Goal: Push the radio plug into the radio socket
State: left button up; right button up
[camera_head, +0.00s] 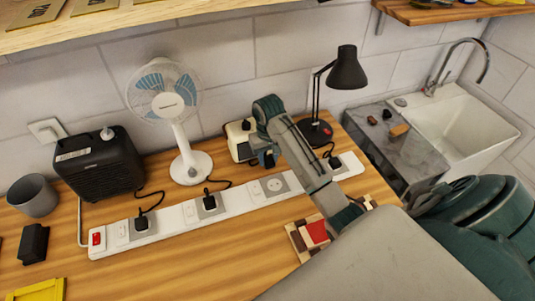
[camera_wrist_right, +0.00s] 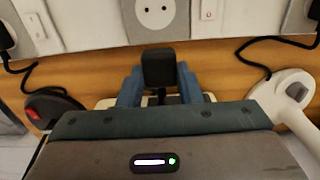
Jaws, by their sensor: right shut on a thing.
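My right gripper (camera_head: 262,157) is shut on the black radio plug, which sits between its blue fingers in the right wrist view (camera_wrist_right: 158,68). The white power strip (camera_head: 164,223) runs across the bench. Its empty grey socket (camera_head: 274,186), with two holes, also shows in the right wrist view (camera_wrist_right: 155,12). The plug is apart from this socket, on the side toward the wall. The cream radio (camera_head: 237,138) stands behind the gripper, partly hidden by it. The plug's cord is mostly hidden. My left gripper is not in view.
Other black plugs sit in the strip beside the empty socket: the fan's (camera_head: 209,202), the heater's (camera_head: 141,223) and the lamp's (camera_head: 333,162). The white fan (camera_head: 190,167) and black lamp (camera_head: 315,132) stand behind. A sink (camera_head: 462,125) is at right.

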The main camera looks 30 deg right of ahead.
aim_at(274, 184)
jog(key=shift+s+f, duration=0.1)
jog(key=shift+s, duration=0.05)
jog(key=shift+s+a+f, duration=0.15)
jog(key=shift+s+f, duration=0.1)
jog(key=shift+s, duration=0.2)
jog(key=shift+s+f, duration=0.1)
jog(key=shift+s, duration=0.05)
jog(key=shift+s+a+f, duration=0.25)
jog(key=shift+s+f, duration=0.25)
jog(key=shift+s, duration=0.35)
jog(key=shift+s+a+f, duration=0.25)
jog(key=shift+s+f, duration=0.25)
jog(key=shift+s, duration=0.35)
jog(key=shift+s+f, duration=0.1)
jog(key=shift+f, duration=0.7)
dwell(1.2)
jog(key=o, duration=1.1)
jog(key=shift+c, duration=0.2)
